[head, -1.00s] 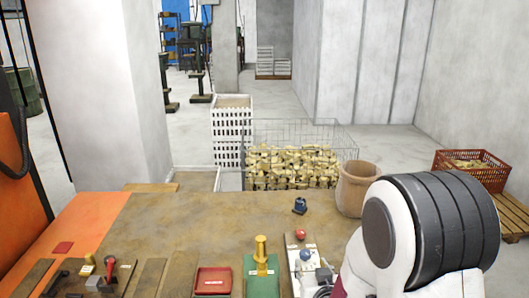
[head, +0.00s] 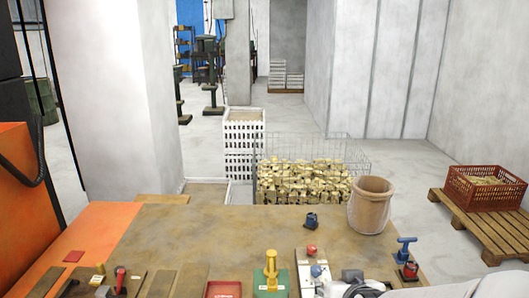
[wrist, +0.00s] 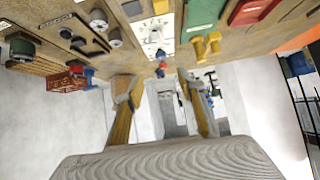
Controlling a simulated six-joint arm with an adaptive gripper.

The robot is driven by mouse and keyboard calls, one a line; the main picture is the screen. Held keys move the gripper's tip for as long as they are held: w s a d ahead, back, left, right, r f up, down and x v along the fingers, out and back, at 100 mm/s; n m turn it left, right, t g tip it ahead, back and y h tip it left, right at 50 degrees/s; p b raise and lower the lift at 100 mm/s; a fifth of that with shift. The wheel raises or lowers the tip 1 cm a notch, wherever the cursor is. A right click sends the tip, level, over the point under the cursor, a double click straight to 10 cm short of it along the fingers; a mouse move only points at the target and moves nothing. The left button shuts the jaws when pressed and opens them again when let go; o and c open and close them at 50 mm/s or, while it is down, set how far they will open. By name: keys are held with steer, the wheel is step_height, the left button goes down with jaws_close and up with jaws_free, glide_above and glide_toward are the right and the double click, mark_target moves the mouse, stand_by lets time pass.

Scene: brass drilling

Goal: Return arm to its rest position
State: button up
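My gripper (wrist: 160,92) shows in the wrist view with its two fingers spread apart. No object is visible between the fingers; only the floor and background show through the gap. The wrist view is upside down, with the workbench (wrist: 285,40) along its top. In the head view only a white piece of my arm shows at the lower right corner. I cannot make out the gripper in the head view.
The workbench (head: 200,235) carries a red tray (head: 223,289), a green block with a yellow part (head: 271,270), a blue-handled tool (head: 406,247) and a tan bucket (head: 371,205). Behind stand a wire basket of brass parts (head: 305,180) and a red crate (head: 486,188). The bench middle is clear.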

steer(key=s+r+g, duration=0.2)
steer(key=s+r, duration=0.1)
steer(key=s, duration=0.9)
steer(key=s+d+r+g, duration=0.1)
steer(key=s+r+g, duration=0.1)
steer(key=s, duration=1)
steer(key=shift+s+d+r+g, duration=0.3)
steer(key=shift+s+r, duration=0.05)
steer(key=shift+r, duration=0.35)
stand_by(1.3)
